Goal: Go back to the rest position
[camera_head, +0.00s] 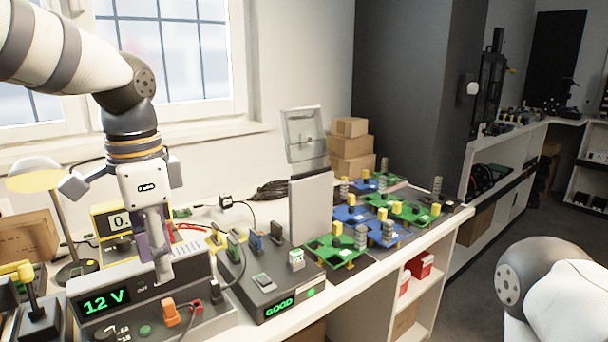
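My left gripper (160,270) hangs from my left arm at the left of the head view, pointing down over the power supply box (205,318) with the green "12 V" display. Its lower end overlaps the back of that box in the picture; I cannot tell whether they touch. The view does not show clearly whether its fingers are apart or closed. A purple part shows just behind it, partly hidden. Part of my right arm shows at the lower right; its gripper is out of view.
A tester (263,299) showing "GOOD" stands on the bench beside the supply. Several green and blue circuit boards (335,252) lie farther right. The floor at right is clear.

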